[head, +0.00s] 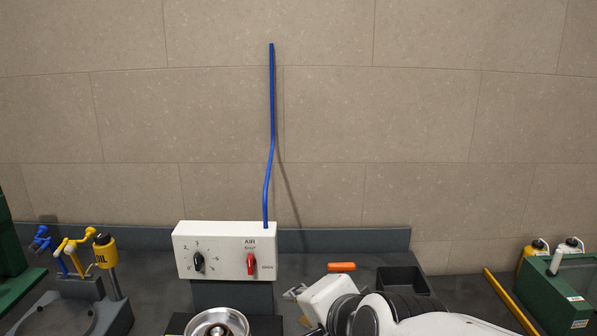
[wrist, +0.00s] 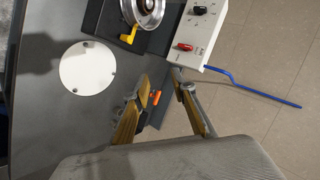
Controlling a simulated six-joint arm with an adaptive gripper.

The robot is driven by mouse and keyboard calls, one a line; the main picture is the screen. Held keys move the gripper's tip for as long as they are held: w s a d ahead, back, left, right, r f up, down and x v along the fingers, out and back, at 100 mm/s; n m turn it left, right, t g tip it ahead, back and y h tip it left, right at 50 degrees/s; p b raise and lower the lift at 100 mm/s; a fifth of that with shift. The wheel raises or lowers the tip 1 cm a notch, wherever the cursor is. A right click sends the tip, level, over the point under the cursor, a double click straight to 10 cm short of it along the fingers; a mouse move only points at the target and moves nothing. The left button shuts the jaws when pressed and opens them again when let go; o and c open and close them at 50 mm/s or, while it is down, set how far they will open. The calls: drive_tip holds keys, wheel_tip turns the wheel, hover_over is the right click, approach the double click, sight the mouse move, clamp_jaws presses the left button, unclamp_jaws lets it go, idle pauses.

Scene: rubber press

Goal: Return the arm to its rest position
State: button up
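My gripper (head: 304,309) is low in the head view, right of the white control box (head: 224,250) and in front of an orange-handled item (head: 341,267). In the wrist view my gripper (wrist: 161,78) has its two fingers spread apart, with nothing held between them. The orange item (wrist: 155,97) shows in the gap between the fingers, beyond them on the bench. My white and dark arm fills the lower right of the head view.
The control box has a black knob, a red switch and a blue hose (head: 269,150) rising from it. A metal bowl (head: 217,324) is in front. A dark bin (head: 402,281) stands right. A white disc (wrist: 88,67) lies on bare bench. Oilers (head: 106,252) stand left.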

drive_tip(key=s+d+f+n+g+h, duration=0.2)
drive_tip(key=s+d+f+n, duration=0.1)
drive_tip(key=s+d, duration=0.5)
drive_tip(key=s+d+f+n+g+h, duration=0.2)
drive_tip(key=s+d+n, duration=0.4)
drive_tip(key=s, duration=0.6)
drive_tip(key=shift+d+f+n, duration=0.3)
drive_tip(key=shift+d+f, duration=0.6)
drive_tip(key=shift+d, duration=0.3)
